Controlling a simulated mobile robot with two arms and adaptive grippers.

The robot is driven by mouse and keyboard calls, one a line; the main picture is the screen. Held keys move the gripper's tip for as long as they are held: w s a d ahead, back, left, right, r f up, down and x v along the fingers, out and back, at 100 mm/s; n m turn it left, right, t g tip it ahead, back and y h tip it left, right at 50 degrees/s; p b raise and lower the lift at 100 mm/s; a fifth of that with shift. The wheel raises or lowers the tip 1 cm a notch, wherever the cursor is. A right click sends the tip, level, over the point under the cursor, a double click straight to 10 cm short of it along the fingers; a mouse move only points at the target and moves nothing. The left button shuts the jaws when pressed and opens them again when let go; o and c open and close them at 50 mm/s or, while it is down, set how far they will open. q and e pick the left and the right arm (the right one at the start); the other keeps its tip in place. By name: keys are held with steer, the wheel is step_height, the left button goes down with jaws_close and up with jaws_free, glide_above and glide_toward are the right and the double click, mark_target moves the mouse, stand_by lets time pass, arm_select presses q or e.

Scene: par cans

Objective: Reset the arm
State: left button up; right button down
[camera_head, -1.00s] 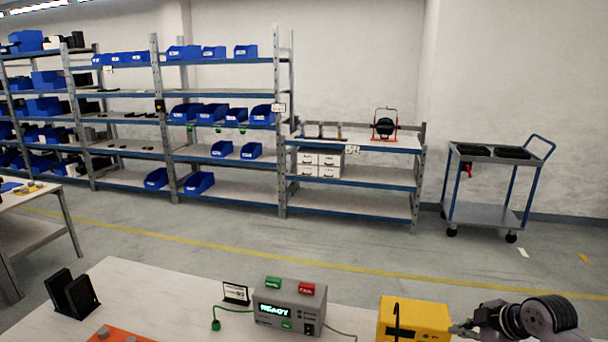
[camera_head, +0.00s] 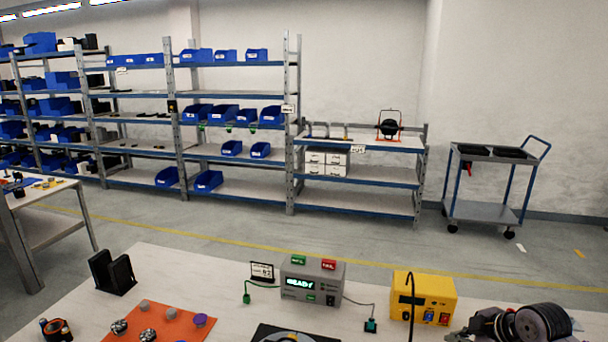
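My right arm comes in at the bottom right corner, with a dark ribbed round part at its joint. Its gripper (camera_head: 461,333) is low over the table, just right of and in front of the yellow box (camera_head: 424,296). Its fingertips are small and partly cut off by the bottom edge, so I cannot tell whether they are open or shut. My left arm and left gripper are not in view.
The worktable (camera_head: 208,277) holds a grey READY box (camera_head: 312,281), a black stand (camera_head: 112,272) and an orange mat (camera_head: 172,327) with several small parts. A black pad (camera_head: 268,332) lies at the front. Shelves (camera_head: 235,190) and a trolley (camera_head: 490,188) stand behind, across open floor.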

steer(key=s+a+f+m+g, duration=0.1)
steer(key=s+a+f+m, duration=0.1)
steer(key=s+a+f, duration=0.5)
steer(key=s+a+f+m+g, duration=0.2)
steer(key=s+a+f, duration=0.25)
steer(key=s, duration=0.45)
steer(key=s+a+m+g+h, duration=0.15)
steer(key=s+m, duration=0.65)
steer(key=s, duration=0.9)
step_height(320, 180, down, 31)
steer(key=s+b, duration=0.1)
steer(key=b, duration=0.4)
arm_select(q)
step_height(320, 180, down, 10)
steer(key=b, duration=0.5)
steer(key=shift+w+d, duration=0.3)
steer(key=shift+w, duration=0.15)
arm_select(e)
steer(key=s+d+f+g+h, duration=0.1)
steer(key=s+d+f+g, duration=0.1)
steer(key=s+f, duration=1.5)
step_height(320, 180, down, 4)
steer(key=shift+r, duration=0.1)
